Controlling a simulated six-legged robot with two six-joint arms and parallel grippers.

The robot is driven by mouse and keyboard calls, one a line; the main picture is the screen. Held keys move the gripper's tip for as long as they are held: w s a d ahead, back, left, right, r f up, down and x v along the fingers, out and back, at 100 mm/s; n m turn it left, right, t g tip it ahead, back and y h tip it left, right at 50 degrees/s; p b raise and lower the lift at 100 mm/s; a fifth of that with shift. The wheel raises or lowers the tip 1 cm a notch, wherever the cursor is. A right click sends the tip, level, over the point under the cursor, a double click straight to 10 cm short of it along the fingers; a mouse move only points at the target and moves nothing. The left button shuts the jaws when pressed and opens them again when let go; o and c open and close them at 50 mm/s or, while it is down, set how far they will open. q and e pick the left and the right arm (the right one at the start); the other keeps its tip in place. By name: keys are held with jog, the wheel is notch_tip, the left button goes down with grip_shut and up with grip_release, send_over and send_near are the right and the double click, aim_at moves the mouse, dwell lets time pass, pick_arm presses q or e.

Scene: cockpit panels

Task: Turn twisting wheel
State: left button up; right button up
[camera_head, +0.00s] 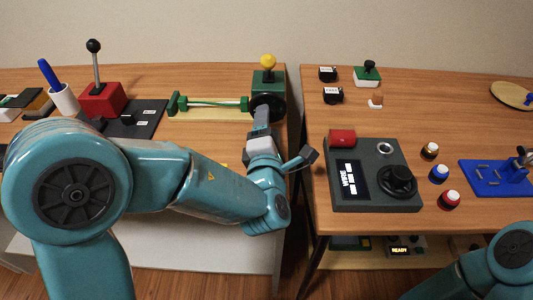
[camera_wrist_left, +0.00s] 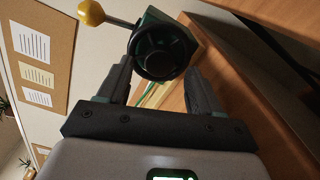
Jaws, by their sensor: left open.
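The twisting wheel (camera_head: 270,106) is a dark round wheel on the front of a green box (camera_head: 268,82) at the right end of the left table. In the left wrist view the wheel (camera_wrist_left: 163,52) appears ahead, between and beyond my two fingers. My left gripper (camera_head: 284,138) is open and empty, just in front of the wheel. In the left wrist view its fingers (camera_wrist_left: 160,88) are spread, with a gap between them. I cannot tell whether a finger touches the rim. My right gripper is outside both views; only part of my right arm shows.
A lever with a yellow ball (camera_head: 268,61) stands on the green box. A green-ended bar fixture (camera_head: 209,104) is left of the wheel. A red lever box (camera_head: 101,99) stands farther left. A gap separates the right table (camera_head: 450,110), which holds a dark dial console (camera_head: 372,174).

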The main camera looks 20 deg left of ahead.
pick_arm(q)
jog(key=v, duration=0.7)
jog(key=shift+s+d+r+p, duration=0.15)
jog(key=shift+s+p, duration=0.05)
jog(key=shift+p, duration=0.1)
jog(key=s+b, duration=0.2)
jog(key=b, duration=0.1)
jog(key=s+f+b, duration=0.1)
jog(key=b, duration=0.1)
jog(key=shift+s+d, duration=0.15)
jog(key=shift+d, duration=0.25)
jog(key=shift+s+d+r+b, duration=0.2)
jog(key=shift+s+b, duration=0.2)
jog(key=shift+s, duration=0.35)
jog(key=shift+s+d+r+b, duration=0.2)
jog(key=shift+s+b, duration=0.2)
jog(key=shift+s, duration=0.35)
